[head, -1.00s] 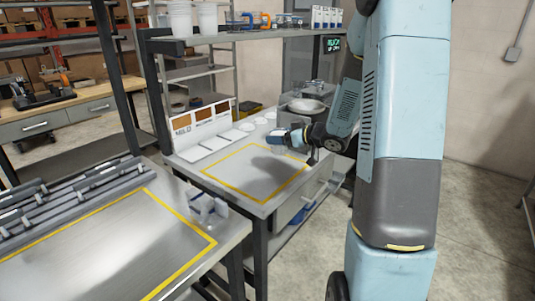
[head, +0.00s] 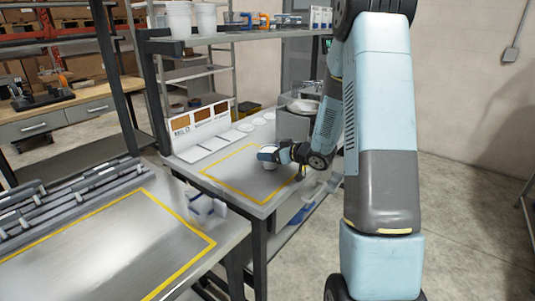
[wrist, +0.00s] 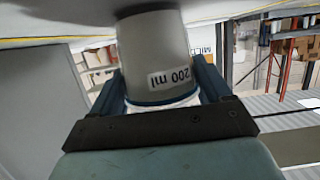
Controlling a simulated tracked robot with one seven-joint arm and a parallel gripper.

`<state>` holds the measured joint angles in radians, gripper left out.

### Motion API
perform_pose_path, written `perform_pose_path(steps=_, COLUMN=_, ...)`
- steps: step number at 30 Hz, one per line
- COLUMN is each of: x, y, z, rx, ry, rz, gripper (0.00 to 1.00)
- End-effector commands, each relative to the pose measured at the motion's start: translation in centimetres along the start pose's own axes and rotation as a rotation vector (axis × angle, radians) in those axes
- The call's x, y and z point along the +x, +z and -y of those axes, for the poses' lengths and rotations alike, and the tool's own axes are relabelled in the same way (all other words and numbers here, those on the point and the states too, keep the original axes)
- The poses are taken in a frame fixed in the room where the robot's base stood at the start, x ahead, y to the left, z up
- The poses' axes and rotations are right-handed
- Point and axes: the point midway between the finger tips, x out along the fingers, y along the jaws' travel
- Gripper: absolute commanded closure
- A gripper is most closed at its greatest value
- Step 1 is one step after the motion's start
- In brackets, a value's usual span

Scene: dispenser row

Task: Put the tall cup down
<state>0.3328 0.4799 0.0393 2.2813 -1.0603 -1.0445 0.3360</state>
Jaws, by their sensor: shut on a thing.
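My gripper (head: 268,154) is shut on a pale cup marked "200 ml" (wrist: 160,55). In the wrist view the cup sits between the two blue fingers, its label upside down, with a dark blue band near the palm. In the head view only small pale parts of the cup (head: 270,166) show around the fingers. The cup is over the yellow-outlined area (head: 236,178) of the far steel bench, near that area's back right. I cannot tell whether its base touches the bench.
A white dispenser panel (head: 200,121) with brown windows and flat pads stands behind the outlined area. Pale discs (head: 246,127) lie to its right, near a grey machine (head: 292,122). The outlined area's left and front look clear. A nearer bench (head: 110,250) holds grey rails.

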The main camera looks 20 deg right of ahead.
Motion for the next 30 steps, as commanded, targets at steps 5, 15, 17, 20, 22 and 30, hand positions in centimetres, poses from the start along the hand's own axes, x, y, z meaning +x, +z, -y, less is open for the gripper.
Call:
perform_pose_path(steps=5, x=0.1, y=0.1, z=0.0, rx=0.001, ry=0.0, rz=0.0, gripper=0.67)
perform_pose_path(steps=15, x=0.1, y=0.2, z=0.0, rx=0.0, ry=-0.001, rz=0.0, gripper=0.0)
perform_pose_path(steps=17, x=0.1, y=0.2, z=0.0, rx=0.0, ry=-0.001, rz=0.0, gripper=0.0)
perform_pose_path(steps=20, x=0.1, y=0.1, z=0.0, rx=0.0, ry=-0.001, rz=0.0, gripper=0.0)
perform_pose_path(steps=22, x=0.0, y=-0.1, z=0.0, rx=-0.001, ry=-0.001, rz=0.0, gripper=0.0)
perform_pose_path(steps=30, x=-3.9, y=-0.1, z=-0.1, rx=0.001, ry=0.003, rz=0.0, gripper=0.0)
